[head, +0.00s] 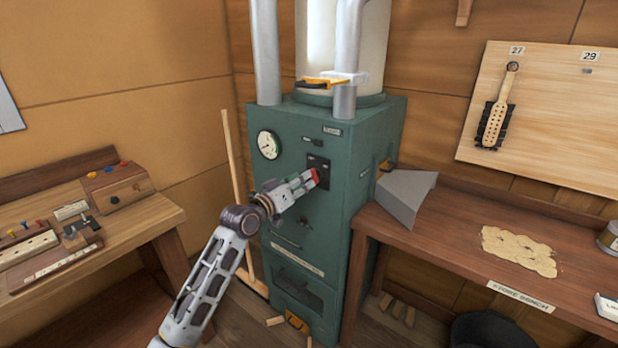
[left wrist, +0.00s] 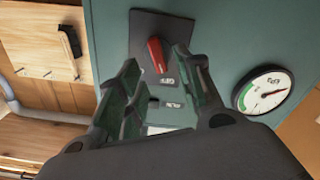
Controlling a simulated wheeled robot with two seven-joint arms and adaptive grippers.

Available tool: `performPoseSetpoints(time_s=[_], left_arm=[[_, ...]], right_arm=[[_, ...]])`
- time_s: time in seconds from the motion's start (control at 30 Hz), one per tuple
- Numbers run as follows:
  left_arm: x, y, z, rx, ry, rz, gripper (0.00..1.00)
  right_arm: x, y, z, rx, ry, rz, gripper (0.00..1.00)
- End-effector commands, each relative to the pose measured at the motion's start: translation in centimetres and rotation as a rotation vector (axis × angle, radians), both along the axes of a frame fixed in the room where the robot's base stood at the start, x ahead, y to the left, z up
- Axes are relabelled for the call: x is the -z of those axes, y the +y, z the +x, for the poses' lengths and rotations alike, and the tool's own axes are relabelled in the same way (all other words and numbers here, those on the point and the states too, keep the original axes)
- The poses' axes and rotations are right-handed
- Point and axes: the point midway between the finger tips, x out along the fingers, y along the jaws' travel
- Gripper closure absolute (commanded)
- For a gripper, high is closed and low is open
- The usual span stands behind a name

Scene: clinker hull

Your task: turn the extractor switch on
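The extractor switch is a red lever (head: 314,176) on a dark plate (head: 319,163) on the front of the green extractor cabinet (head: 345,215). In the left wrist view the red lever (left wrist: 157,54) shows tilted on its dark plate (left wrist: 146,27), with small labels too blurred to read. My left gripper (head: 304,182) is right at the plate, partly covering the lever's surroundings in the head view. In the left wrist view its fingers (left wrist: 160,76) are spread, with the lever between them; I cannot tell whether either finger touches it. My right gripper is not in view.
A round gauge (head: 268,144) sits left of the switch. A metal hood (head: 404,196) stands beside the cabinet on the right bench (head: 460,225). The left bench (head: 140,222) holds small tools. A wooden stick (head: 234,170) leans between the left bench and the cabinet.

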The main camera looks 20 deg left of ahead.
Motion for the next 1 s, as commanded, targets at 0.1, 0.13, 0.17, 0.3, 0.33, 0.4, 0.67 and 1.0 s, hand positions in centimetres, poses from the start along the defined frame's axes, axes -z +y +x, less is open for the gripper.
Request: performPoseSetpoints(time_s=[0.1,0.13,0.17,0.3,0.33,0.4,0.67,1.0], left_arm=[[-0.1,-0.4,1.0,0.0,-0.001,-0.003,0.64],[-0.1,-0.5,1.3,0.0,-0.001,-0.002,0.64],[-0.1,-0.6,1.5,0.0,-0.001,-0.002,0.64],[0.0,-1.0,2.6,0.0,0.0,-0.001,0.64],[0.0,-1.1,2.9,0.0,-0.001,-0.001,0.64],[0.0,-1.2,3.3,0.0,-0.001,-0.001,0.64],[0.0,-1.5,4.1,0.0,0.0,0.0,0.64],[0.0,-1.5,4.1,0.0,0.0,0.0,0.72]], right_arm=[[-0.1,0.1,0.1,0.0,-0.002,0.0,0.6],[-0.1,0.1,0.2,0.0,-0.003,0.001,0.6],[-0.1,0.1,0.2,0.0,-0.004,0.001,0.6],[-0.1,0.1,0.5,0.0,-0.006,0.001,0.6],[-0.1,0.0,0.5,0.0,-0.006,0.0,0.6],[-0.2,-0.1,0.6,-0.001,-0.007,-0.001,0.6],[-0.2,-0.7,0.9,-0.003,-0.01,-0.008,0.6],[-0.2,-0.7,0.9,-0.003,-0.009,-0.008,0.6]])
